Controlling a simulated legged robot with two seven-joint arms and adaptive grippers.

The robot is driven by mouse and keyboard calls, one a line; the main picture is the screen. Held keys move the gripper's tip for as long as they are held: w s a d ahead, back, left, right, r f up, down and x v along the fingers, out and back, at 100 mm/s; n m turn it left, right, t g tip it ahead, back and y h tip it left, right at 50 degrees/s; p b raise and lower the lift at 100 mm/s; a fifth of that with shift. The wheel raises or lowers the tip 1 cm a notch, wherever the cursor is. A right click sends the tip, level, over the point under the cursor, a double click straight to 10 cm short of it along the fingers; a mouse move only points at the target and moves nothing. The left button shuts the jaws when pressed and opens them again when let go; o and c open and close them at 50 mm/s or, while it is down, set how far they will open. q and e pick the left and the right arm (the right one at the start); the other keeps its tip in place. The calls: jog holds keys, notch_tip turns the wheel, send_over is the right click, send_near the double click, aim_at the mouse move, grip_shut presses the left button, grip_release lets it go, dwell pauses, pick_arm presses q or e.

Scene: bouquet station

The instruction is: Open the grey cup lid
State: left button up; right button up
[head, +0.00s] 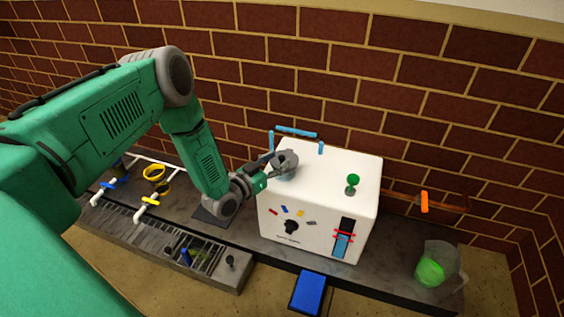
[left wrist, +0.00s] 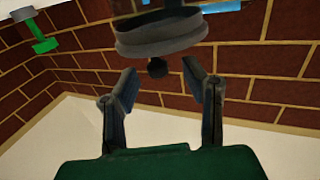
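The grey cup lid (head: 287,158) is at the top left of the white machine (head: 330,175) in the head view. A bluish part shows just under it. My left gripper (head: 270,165) is right beside the lid, coming from the left. In the left wrist view, the grey lid (left wrist: 160,38) fills the top middle, with a small dark knob (left wrist: 157,68) below its rim. The two fingers of my left gripper (left wrist: 161,76) are apart, with the knob seen between their tips. I cannot tell whether they touch it. My right gripper is not in view.
A blue handle frame (head: 297,131) rises behind the lid. A green knob (head: 353,180) stands on the machine's top. A dial (head: 291,227) and a blue slider (head: 342,244) are on its front. A jug with green contents (head: 430,271) stands right; a blue pad (head: 308,292) is in front.

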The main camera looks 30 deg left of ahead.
pick_arm(q)
jog(key=shift+w+d, duration=0.25)
jog(key=shift+w, duration=0.85)
grip_shut()
jog(key=shift+r, duration=0.1)
